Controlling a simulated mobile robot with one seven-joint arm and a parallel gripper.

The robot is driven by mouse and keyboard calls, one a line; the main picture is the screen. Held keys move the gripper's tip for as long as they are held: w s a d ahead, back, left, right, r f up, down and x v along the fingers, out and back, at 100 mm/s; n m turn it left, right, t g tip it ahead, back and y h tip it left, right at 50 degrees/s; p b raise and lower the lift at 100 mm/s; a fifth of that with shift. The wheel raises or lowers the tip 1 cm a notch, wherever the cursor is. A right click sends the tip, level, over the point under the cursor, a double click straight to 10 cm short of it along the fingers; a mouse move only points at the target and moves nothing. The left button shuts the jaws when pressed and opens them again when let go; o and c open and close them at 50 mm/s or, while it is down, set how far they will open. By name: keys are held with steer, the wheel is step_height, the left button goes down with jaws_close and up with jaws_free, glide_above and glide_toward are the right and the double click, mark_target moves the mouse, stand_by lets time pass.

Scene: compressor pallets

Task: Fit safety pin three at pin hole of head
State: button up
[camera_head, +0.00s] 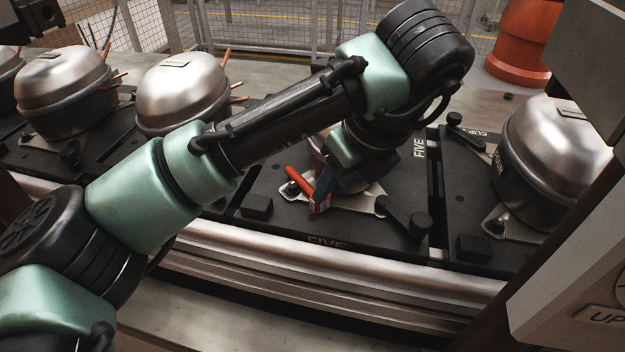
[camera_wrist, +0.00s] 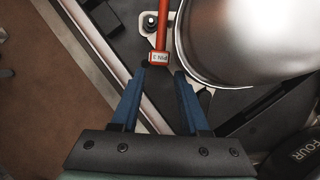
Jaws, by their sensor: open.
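Safety pin three is a red rod (camera_head: 298,180) with a white and red tag (camera_head: 320,203) at its near end. In the wrist view the rod (camera_wrist: 161,28) runs upward from the tag (camera_wrist: 159,58), which reads PIN 3. It lies beside a bolt on a light metal bracket, by a silver compressor dome (camera_wrist: 255,35); I cannot tell whether its far end sits in a hole. My gripper (camera_wrist: 160,74) has blue fingers spread apart, with the tag just beyond and between their tips. In the head view my gripper (camera_head: 334,184) is partly behind my arm. The pin hole cannot be made out.
The black pallet marked FIVE (camera_head: 268,212) carries clamps and a black block (camera_head: 257,207). More domed compressors stand at left (camera_head: 182,88) and right (camera_head: 557,150). A metal rail (camera_head: 330,275) runs along the front; a fence and an orange post (camera_head: 520,45) stand behind.

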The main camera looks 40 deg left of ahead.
mark_target(323, 204)
steer(key=x, duration=0.2)
steer(key=b+x, duration=0.1)
steer(key=x, duration=0.1)
steer(key=shift+s+f, duration=0.2)
steer(key=shift+f, duration=0.15)
steer(key=shift+w+a+f, duration=0.15)
steer(key=shift+a+f, duration=0.05)
steer(key=shift+f, duration=0.05)
steer(key=shift+r, duration=0.1)
jaws_close()
